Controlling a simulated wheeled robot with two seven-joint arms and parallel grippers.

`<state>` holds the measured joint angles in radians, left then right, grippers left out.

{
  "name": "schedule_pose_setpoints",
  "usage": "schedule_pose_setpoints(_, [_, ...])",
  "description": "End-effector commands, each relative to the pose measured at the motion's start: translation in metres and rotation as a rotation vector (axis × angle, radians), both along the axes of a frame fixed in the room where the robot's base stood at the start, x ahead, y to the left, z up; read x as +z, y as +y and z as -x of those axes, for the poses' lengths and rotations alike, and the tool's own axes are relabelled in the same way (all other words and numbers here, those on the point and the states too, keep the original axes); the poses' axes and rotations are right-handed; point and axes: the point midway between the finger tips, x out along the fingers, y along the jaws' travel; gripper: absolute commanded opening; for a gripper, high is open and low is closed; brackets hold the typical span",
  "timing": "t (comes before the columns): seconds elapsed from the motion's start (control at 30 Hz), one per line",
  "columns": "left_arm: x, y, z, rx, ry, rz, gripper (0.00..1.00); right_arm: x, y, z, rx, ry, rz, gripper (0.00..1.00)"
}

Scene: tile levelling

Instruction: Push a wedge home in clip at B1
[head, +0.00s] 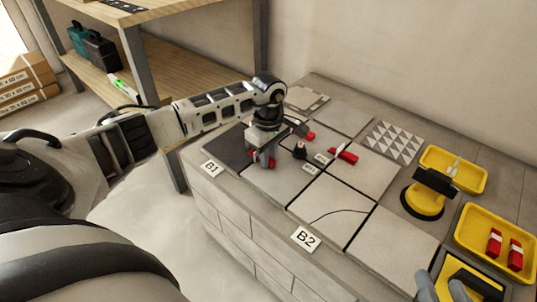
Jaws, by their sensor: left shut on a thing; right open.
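My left gripper (264,152) reaches in from the left. It is shut on a red wedge (262,161) low over the seam between the dark tile (224,149) and the lighter tile to its right, behind the B1 label (211,169). The gripper covers most of this spot, so I cannot make out the clip there or how deep the wedge sits. Another red wedge (345,154) lies near the small labels on the tiles, and a red piece (310,136) shows just right of the gripper.
A small dark knob-like thing (300,150) stands close right of my gripper. A yellow suction lifter (427,194) stands on the right. A yellow tray (519,262) holds two red wedges; another yellow tray (466,183) lies behind.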

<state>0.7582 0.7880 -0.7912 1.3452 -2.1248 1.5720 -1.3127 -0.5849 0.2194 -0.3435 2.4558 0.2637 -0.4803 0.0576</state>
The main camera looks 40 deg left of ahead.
Motion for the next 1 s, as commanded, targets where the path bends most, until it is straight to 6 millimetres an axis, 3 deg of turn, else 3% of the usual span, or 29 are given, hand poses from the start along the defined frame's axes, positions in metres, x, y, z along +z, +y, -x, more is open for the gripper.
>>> schedule_pose_setpoints(0.23, [0.001,0.001,-0.001,0.002,-0.003,-0.002,0.01,-0.003,0.0,0.0,0.0,0.004,0.004,0.45])
schedule_pose_setpoints(0.27, [0.001,0.001,-0.001,0.002,-0.004,-0.002,0.22,-0.003,0.0,0.0,0.0,0.004,0.004,0.45])
schedule_pose_setpoints(0.3, [0.001,0.001,-0.001,0.002,-0.004,-0.002,0.33,-0.003,0.0,0.0,0.0,0.004,0.004,0.45])
schedule_pose_setpoints(0.37, [0.001,0.001,-0.001,0.001,-0.003,-0.002,0.44,-0.003,0.0,0.0,0.0,0.004,0.004,0.45])
schedule_pose_setpoints(0.83, [0.0,0.0,0.0,0.0,-0.001,0.0,0.44,0.0,0.004,-0.001,0.006,0.023,-0.058,0.45])
schedule_pose_setpoints(1.0, [0.044,0.001,-0.001,-0.001,-0.006,-0.002,0.44,0.004,0.002,0.0,0.002,0.032,-0.003,0.45])
